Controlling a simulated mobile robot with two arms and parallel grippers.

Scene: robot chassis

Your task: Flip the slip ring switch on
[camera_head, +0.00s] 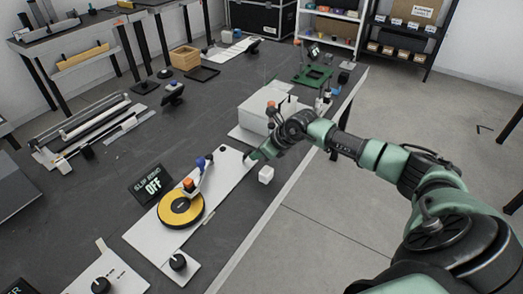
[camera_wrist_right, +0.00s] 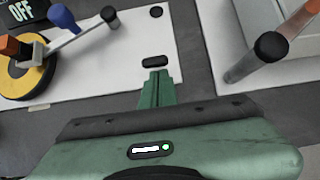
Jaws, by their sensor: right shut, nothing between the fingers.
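The slip ring unit is a white panel (camera_head: 228,170) with a yellow disc (camera_head: 172,213) at its near end. A dark display (camera_head: 153,186) beside it reads "SLIP RING OFF". In the right wrist view, a small black oval part (camera_wrist_right: 155,62), which looks like the switch, lies on the white panel. My right gripper (camera_wrist_right: 157,76) is shut and empty, its green fingertips just short of this black part; I cannot tell whether they touch. In the head view the right gripper (camera_head: 251,158) is at the panel's far end. My left gripper is not in view.
A small white cube (camera_head: 265,174) sits right of the panel. A white box (camera_head: 262,110) stands beyond the gripper, with upright rods close by; one thick rod (camera_wrist_right: 257,58) rises right of the fingers.

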